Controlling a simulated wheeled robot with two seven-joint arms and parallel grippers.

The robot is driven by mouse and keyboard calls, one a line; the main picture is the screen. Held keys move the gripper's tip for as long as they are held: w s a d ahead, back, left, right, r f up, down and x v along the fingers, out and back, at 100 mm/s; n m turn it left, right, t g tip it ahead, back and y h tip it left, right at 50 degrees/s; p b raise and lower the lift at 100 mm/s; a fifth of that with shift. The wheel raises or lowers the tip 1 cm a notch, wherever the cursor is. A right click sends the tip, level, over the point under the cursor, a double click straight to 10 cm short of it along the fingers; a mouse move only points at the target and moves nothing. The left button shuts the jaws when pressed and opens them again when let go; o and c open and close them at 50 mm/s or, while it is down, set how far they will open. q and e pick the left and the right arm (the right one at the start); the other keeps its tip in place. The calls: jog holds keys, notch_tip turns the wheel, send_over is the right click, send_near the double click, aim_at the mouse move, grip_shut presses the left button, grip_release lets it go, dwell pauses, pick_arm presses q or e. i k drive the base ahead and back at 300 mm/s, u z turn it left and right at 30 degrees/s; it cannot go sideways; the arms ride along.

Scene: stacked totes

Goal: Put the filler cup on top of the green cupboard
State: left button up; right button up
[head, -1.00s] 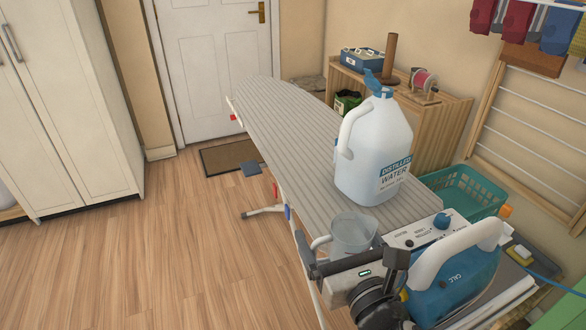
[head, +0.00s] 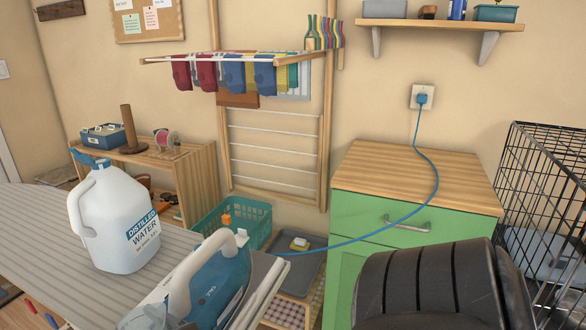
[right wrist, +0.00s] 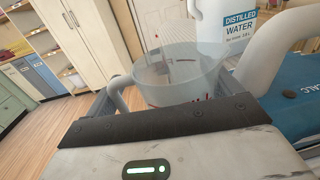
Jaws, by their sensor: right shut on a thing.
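The filler cup (right wrist: 180,72) is a clear, see-through cup with a pale handle (right wrist: 117,92). In the right wrist view it sits between the fingers of my right gripper (right wrist: 168,92), which is shut on it. The cup is upright or nearly so, close to the iron. The head view does not show the cup or either gripper. The green cupboard (head: 385,238) stands against the wall, right of centre in the head view. Its wooden top (head: 415,172) is bare apart from a blue cord crossing its right part. A black rounded shape hides part of its front.
A distilled water jug (head: 118,225) and a blue iron (head: 210,285) stand on the ironing board (head: 40,225). The iron's blue cord (head: 375,233) runs across the cupboard front to a wall socket (head: 422,97). A wire crate (head: 545,180) stands right of the cupboard; a shelf hangs above.

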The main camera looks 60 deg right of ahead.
aim_at(408, 181)
jog(key=k, duration=0.15)
jog(key=u, duration=1.2)
jog(key=k, duration=1.35)
jog(key=z, duration=1.95)
jog(key=i, duration=0.5)
